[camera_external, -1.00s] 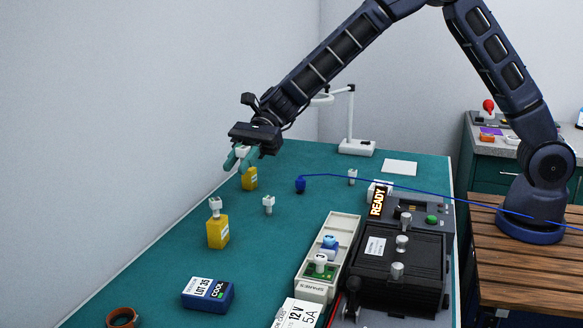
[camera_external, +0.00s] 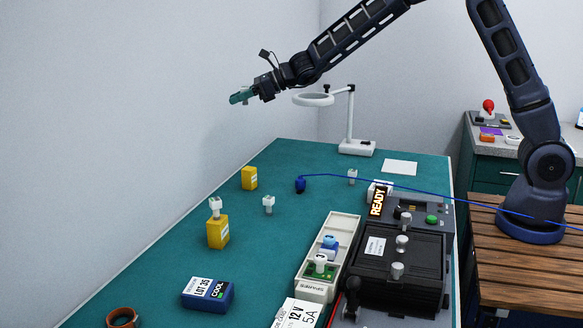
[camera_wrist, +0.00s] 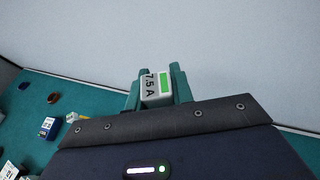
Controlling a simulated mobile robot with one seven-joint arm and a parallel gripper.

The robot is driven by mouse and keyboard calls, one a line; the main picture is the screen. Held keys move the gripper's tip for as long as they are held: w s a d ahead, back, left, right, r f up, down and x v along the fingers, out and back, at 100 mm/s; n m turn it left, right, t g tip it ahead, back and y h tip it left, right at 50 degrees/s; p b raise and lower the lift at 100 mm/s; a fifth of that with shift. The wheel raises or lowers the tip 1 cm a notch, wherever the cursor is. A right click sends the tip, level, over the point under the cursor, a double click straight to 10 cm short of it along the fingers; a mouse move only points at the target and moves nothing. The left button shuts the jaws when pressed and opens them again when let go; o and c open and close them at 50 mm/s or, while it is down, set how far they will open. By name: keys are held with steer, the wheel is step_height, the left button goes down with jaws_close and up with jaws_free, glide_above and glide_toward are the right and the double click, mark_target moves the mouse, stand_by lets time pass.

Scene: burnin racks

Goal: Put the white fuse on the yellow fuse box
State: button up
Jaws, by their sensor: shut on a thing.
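My gripper (camera_external: 241,97) is high above the far left of the bench, near the wall. In the wrist view its green fingers are shut on a white fuse (camera_wrist: 150,88) marked 7.5 A with a green patch. A yellow fuse box (camera_external: 250,178) stands on the bench below my gripper, with nothing visible on top. A second yellow box (camera_external: 218,233) stands nearer, with a white fuse (camera_external: 215,204) upright on its top.
A magnifier lamp (camera_external: 350,148) stands at the back. A blue cable (camera_external: 420,190) crosses the bench. A spares tray (camera_external: 345,224), black tester (camera_external: 400,265) and blue box (camera_external: 207,294) are nearer.

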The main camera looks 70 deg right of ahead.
steer(key=f, duration=2)
steer(key=shift+d, duration=0.35)
steer(key=o, duration=1)
steer(key=shift+f, duration=0.1)
